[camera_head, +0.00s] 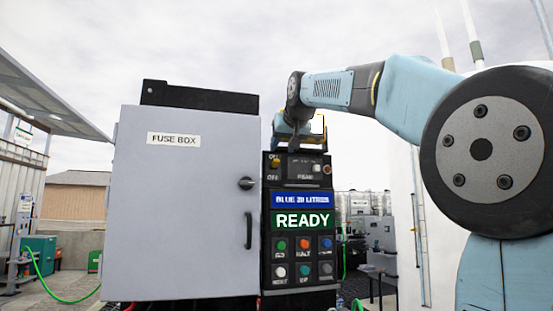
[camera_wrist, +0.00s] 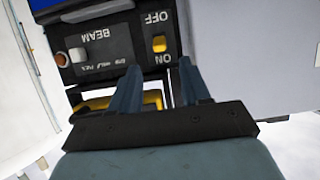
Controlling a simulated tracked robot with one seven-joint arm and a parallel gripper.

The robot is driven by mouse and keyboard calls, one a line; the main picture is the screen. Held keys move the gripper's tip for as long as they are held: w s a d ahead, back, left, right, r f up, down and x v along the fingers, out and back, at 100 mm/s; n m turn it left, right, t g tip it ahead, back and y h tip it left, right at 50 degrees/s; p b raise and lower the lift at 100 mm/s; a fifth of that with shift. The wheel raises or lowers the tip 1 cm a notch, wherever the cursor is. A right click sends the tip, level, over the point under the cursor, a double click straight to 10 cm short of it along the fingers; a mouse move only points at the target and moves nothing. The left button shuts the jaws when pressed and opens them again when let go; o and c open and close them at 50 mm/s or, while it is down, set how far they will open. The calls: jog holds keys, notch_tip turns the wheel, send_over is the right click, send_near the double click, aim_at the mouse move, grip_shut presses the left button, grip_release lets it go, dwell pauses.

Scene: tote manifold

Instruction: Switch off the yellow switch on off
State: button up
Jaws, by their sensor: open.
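The yellow switch (camera_head: 275,163) is at the upper left of the black control panel (camera_head: 265,225). In the wrist view, which is upside down, the yellow switch (camera_wrist: 159,43) sits between the OFF and ON labels, closer to ON. My gripper (camera_wrist: 158,68) is open and empty, its two fingers spread to either side of the switch's line. The fingertips are on the ON side and seem apart from the switch. In the head view my gripper (camera_head: 289,148) hangs at the panel's top, just above the switch.
A BEAM switch (camera_wrist: 77,55) is beside the yellow one. A READY display (camera_head: 303,221) and several coloured buttons are below. A yellow frame (camera_wrist: 152,98) lies behind my fingers.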

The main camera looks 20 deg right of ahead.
aim_at(275, 163)
jog(key=x, duration=0.6)
jog(key=shift+w+f, duration=0.2)
jog(key=shift+w, duration=0.15)
jog(key=shift+a, duration=0.1)
grip_shut()
